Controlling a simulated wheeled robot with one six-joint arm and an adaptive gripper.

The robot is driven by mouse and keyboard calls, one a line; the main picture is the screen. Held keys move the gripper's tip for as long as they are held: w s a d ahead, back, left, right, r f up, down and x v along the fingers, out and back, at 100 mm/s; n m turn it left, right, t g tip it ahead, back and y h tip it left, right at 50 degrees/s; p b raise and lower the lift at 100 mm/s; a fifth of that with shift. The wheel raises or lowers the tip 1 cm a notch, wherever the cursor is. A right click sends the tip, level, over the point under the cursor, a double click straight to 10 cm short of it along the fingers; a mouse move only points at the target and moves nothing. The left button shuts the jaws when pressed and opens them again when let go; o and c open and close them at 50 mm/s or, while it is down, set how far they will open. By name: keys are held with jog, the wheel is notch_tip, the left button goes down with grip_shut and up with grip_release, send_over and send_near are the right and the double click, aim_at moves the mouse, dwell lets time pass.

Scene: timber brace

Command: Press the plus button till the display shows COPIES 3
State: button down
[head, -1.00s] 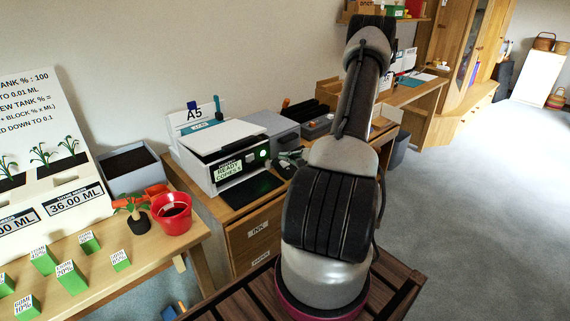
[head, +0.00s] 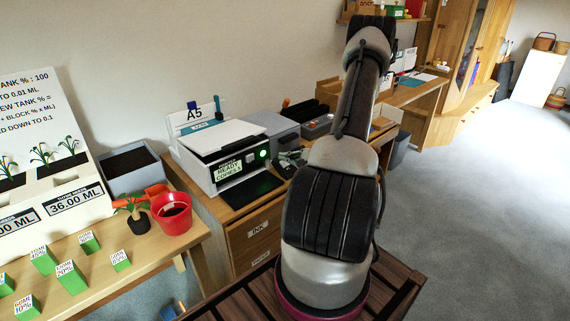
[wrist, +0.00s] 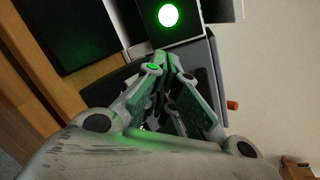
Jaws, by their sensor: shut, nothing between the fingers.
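The white printer (head: 218,152) stands on the wooden cabinet. Its front display (head: 228,170) reads READY with a COPIES line below; I cannot make out the digit. A round bright green light (head: 263,154) glows on the right of its front; it also shows in the wrist view (wrist: 168,15). I can read no plus sign on the panel. My gripper (head: 281,162) is just right of the printer's front, partly lost against dark things. In the wrist view my gripper (wrist: 168,57) is shut and empty, its fingertips a little apart from the green light in the picture.
A dark output tray (head: 250,189) sticks out below the printer's front. A grey box (head: 270,128) and a dark tray stand behind to the right. A red pot (head: 172,212) and several green blocks are on the left table.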

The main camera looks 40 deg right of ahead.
jog(key=shift+f, duration=0.15)
dwell(0.3)
jog(key=shift+w+f, duration=0.2)
jog(key=shift+w+f, duration=0.2)
jog(key=shift+f, duration=0.15)
dwell(0.7)
jog(key=shift+r, duration=0.1)
jog(key=shift+s+r, duration=0.4)
jog(key=shift+r, duration=0.2)
jog(key=shift+r, duration=0.1)
jog(key=r, duration=0.1)
jog(key=s+r, duration=0.2)
jog(key=r, duration=0.1)
jog(key=shift+s+r, duration=0.1)
jog(key=shift+s, duration=0.15)
jog(key=shift+d, duration=0.1)
dwell(3.0)
